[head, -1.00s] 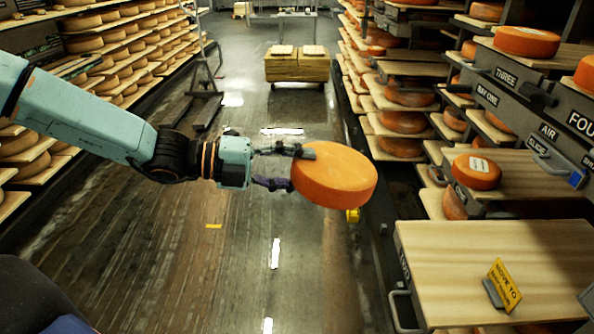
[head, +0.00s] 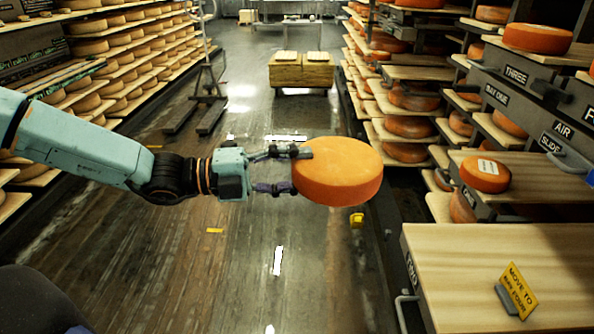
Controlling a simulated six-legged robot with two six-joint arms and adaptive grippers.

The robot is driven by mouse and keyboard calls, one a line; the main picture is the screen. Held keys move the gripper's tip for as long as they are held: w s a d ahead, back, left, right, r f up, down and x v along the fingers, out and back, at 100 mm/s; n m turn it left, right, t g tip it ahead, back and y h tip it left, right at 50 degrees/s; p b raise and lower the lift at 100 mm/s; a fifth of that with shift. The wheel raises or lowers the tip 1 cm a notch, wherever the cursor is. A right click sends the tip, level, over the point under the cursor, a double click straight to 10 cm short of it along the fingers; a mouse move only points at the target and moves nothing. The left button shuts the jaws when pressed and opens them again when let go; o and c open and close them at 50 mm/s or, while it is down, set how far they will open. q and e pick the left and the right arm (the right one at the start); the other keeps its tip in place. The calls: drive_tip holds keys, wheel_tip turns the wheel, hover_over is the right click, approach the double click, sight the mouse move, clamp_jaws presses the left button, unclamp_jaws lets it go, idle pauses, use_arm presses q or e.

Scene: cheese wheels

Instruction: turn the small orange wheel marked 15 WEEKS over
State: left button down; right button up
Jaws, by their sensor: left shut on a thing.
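My left gripper (head: 293,171) reaches in from the left and is shut on the left edge of an orange cheese wheel (head: 340,172). One finger lies at the top of the rim and one lower down. The wheel is held in the air above the aisle, with a plain upper face and a bare side toward me. No 15 WEEKS mark shows on it, and its underside is hidden. Another small orange wheel with a white label (head: 485,175) sits on a pulled-out board at the right; its label is too small to read. My right gripper is not in view.
Racks of cheese line both sides. A large orange wheel (head: 537,38) sits at the upper right. The wet aisle floor (head: 240,260) is open.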

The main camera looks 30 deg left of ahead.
use_arm(q)
drive_tip(key=shift+r, duration=0.15)
drive_tip(key=s+d+f, duration=0.2)
drive_tip(key=f, duration=0.4)
drive_tip(key=s+d+f+b, duration=0.1)
drive_tip(key=s+d+f, duration=0.2)
drive_tip(key=f, duration=0.3)
drive_tip(key=shift+s+d+f, duration=0.2)
drive_tip(key=shift+s+f, duration=0.1)
drive_tip(key=shift+f, duration=0.05)
